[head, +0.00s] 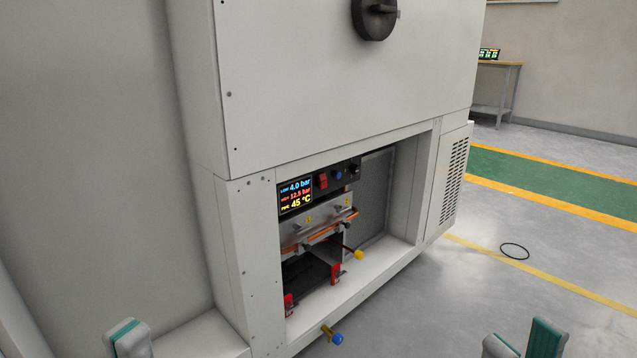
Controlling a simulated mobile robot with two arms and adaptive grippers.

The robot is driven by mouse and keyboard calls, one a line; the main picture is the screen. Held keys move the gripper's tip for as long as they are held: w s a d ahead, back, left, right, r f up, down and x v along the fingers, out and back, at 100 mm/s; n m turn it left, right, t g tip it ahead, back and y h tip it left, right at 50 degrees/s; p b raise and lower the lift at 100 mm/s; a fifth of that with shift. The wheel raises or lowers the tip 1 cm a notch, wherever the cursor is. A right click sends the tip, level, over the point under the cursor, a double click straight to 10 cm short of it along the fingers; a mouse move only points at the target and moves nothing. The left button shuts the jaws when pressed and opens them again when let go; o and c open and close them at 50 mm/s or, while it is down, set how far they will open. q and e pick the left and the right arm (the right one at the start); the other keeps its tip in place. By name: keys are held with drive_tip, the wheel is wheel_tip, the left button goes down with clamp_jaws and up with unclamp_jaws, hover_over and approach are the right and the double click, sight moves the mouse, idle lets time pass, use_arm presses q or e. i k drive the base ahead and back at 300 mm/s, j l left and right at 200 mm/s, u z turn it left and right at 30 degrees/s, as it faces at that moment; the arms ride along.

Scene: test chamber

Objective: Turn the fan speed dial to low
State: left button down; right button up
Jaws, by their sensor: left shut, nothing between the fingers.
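A control panel sits in the open recess of a large white cabinet in the head view. It has a lit display (296,194) reading 4.0 bar, 12.5 bar and 45 °C. Right of it are a red switch (323,181), a small blue knob (337,175) and a small black dial (354,166); their markings are too small to read. My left gripper (128,338) is at the bottom left, shut and empty, apart from the cabinet. My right gripper (522,342) is at the bottom right, with its fingertips apart and nothing seen between them.
A large black rotary knob (374,18) is on the upper cabinet front (310,90). Below the panel are pipes, a yellow-handled valve (358,255) and red clips. A blue-capped valve (337,338) sticks out at the base. A black ring (514,251) lies on open floor at right.

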sight(356, 169)
drive_tip(key=i+u, duration=0.35)
drive_tip(key=i+l+u, duration=0.15)
drive_tip(key=i+u, duration=0.25)
drive_tip(key=i, duration=0.05)
